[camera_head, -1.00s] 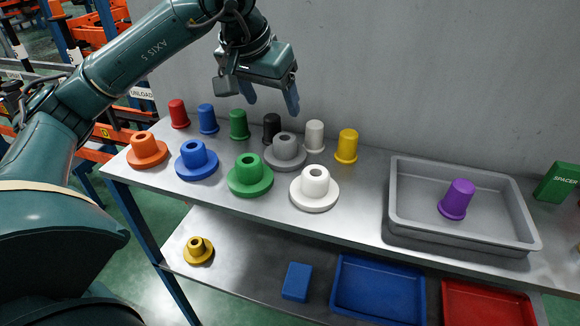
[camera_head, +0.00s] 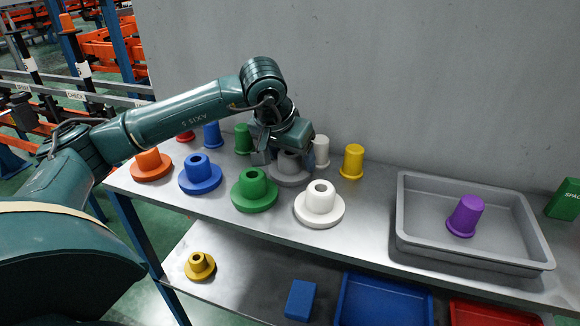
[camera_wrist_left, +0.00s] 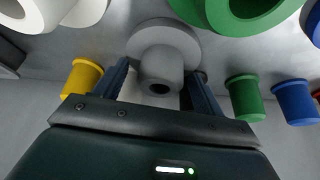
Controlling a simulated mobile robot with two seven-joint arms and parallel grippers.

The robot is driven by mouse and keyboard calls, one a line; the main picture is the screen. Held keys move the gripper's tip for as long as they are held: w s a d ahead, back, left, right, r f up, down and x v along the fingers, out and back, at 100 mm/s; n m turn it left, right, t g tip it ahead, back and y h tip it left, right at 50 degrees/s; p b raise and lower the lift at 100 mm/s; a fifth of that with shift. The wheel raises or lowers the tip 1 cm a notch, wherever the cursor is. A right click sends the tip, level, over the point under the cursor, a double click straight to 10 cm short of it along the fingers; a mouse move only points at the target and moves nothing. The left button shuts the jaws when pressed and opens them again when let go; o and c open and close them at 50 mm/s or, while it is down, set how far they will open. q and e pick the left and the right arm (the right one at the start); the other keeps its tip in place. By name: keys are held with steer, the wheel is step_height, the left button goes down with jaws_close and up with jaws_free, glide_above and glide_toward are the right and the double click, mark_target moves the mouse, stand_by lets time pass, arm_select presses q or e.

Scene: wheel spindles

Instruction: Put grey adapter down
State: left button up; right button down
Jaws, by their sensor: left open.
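The grey adapter (camera_head: 289,177) stands flange down on the upper shelf, between the green adapter (camera_head: 254,191) and the white adapter (camera_head: 320,205) and behind them. My left gripper (camera_head: 276,160) is down at it from above and behind, hiding part of its neck. In the left wrist view the grey adapter (camera_wrist_left: 164,38) shows its round flange and neck with a dark bore. The open fingers of my left gripper (camera_wrist_left: 160,80) stand on either side of the neck. I cannot tell whether they touch it. My right gripper is not in view.
An orange adapter (camera_head: 151,166) and a blue adapter (camera_head: 200,175) stand to the left. Coloured spacers line the back, with a yellow one (camera_head: 352,162) at right. A grey tray (camera_head: 408,212) holds a purple spacer (camera_head: 465,216). Shelf between yellow spacer and tray is clear.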

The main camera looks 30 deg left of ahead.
arm_select(q)
steer(key=c, duration=1.2)
step_height(320, 180, up, 10)
steer(key=shift+r+p, duration=0.1)
steer(key=shift+p, duration=0.5)
